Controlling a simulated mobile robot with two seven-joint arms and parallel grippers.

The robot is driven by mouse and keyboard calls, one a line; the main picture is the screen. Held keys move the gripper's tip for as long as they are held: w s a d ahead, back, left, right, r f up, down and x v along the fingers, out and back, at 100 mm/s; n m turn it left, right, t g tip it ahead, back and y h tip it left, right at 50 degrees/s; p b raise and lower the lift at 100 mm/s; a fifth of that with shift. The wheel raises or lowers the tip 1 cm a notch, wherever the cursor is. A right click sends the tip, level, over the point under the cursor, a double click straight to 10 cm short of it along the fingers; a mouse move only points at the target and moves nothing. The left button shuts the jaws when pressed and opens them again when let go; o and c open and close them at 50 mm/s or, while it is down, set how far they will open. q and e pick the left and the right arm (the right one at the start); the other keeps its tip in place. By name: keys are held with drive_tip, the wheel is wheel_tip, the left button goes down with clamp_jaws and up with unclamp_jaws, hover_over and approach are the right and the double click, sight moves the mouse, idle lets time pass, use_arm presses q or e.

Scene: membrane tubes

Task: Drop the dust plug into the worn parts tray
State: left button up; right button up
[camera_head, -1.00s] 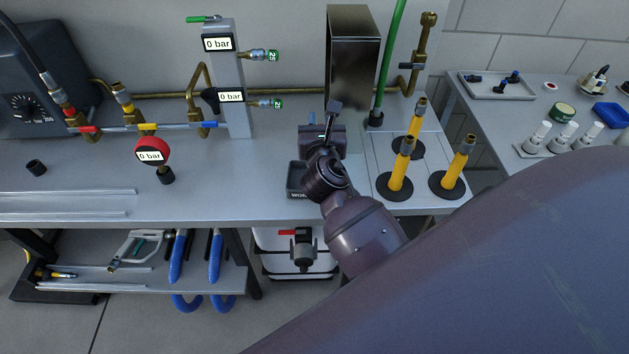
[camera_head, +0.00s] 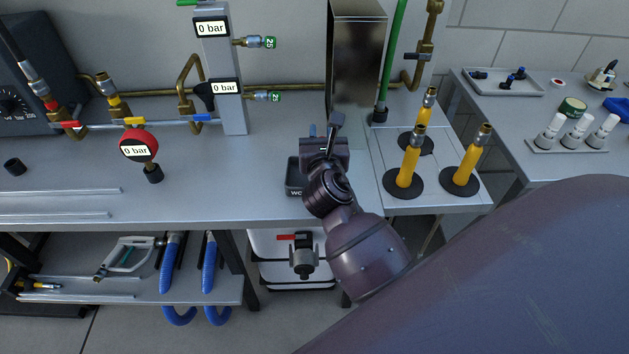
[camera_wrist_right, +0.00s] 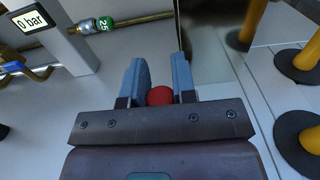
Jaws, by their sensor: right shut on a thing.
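The dust plug is the red round piece (camera_wrist_right: 160,95) between the fingers in the right wrist view; my right gripper (camera_wrist_right: 158,78) is shut on it. In the head view the right gripper (camera_head: 313,131) is above the bench, at the tray's back edge in the picture, and its wrist hides the plug. The worn parts tray (camera_head: 292,179) is a small dark tray with partly covered white lettering near the bench's front edge. My wrist covers its right side. I cannot tell the plug's height above it. My left gripper is not in view.
A tall metal box (camera_head: 357,60) stands behind the gripper. Yellow tubes on black bases (camera_head: 403,185) stand to the right. A post with gauges (camera_head: 226,90) and a red gauge (camera_head: 139,146) stand to the left. The bench (camera_head: 225,180) is clear left of the tray.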

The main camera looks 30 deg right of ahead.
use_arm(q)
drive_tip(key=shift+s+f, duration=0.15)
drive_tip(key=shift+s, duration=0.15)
use_arm(e)
drive_tip(key=o, duration=1)
drive_tip(key=shift+s+a, duration=0.15)
drive_tip(key=shift+s, duration=0.1)
drive_tip(key=v, duration=1)
drive_tip(key=shift+s, duration=0.15)
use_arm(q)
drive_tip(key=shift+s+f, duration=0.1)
